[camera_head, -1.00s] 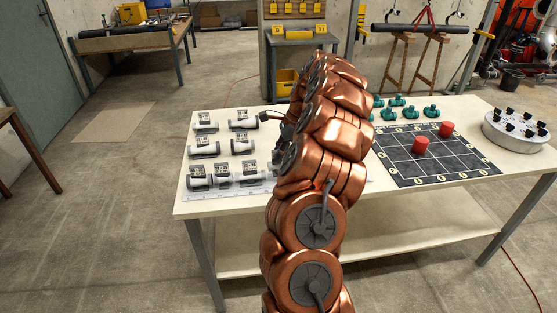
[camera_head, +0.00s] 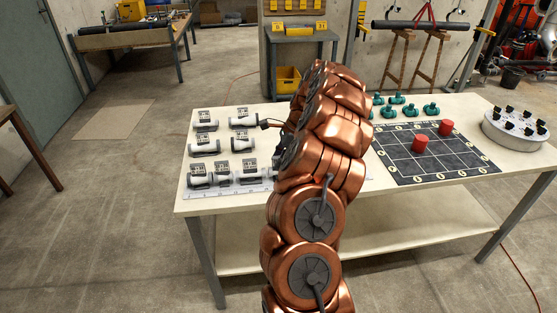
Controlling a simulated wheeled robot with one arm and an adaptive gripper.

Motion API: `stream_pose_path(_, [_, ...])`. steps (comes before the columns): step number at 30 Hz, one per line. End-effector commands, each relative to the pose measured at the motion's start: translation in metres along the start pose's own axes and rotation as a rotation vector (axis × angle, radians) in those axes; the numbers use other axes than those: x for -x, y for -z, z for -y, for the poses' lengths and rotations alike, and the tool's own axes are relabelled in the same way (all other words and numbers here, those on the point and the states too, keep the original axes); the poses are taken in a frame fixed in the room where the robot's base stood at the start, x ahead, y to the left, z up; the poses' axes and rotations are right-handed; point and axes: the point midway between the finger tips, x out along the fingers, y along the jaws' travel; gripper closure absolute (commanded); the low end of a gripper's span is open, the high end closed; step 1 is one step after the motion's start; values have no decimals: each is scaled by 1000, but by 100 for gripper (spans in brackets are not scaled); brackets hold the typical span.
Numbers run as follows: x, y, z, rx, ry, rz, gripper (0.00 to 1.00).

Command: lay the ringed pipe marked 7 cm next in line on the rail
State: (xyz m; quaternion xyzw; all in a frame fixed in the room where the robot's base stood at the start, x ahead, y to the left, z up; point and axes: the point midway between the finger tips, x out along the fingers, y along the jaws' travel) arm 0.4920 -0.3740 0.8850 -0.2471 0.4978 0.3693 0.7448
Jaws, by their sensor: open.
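The rail (camera_head: 231,191) lies along the front left of the table. The tag figures and rings are too small to read, so I cannot tell which is the 7 cm pipe. My gripper (camera_head: 268,123) is open, just right of the back right pipe, largely hidden behind my arm.
A dark grid board (camera_head: 433,172) with two red cylinders (camera_head: 420,143) lies on the right. Several green fittings (camera_head: 411,111) stand behind it. A round white holder with black pegs (camera_head: 514,132) is at the far right. My arm hides the table's middle.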

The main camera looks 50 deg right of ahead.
Motion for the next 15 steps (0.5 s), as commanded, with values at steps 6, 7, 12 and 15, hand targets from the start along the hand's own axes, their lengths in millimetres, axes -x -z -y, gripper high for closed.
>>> stream_pose_path(6, [3,-1,0,0,1,0,59])
stream_pose_path(7, [4,-1,0,0,2,0,59])
stream_pose_path(12, [22,0,0,0,2,0,59])
stream_pose_path(15, [39,0,2,0,6,-1,59])
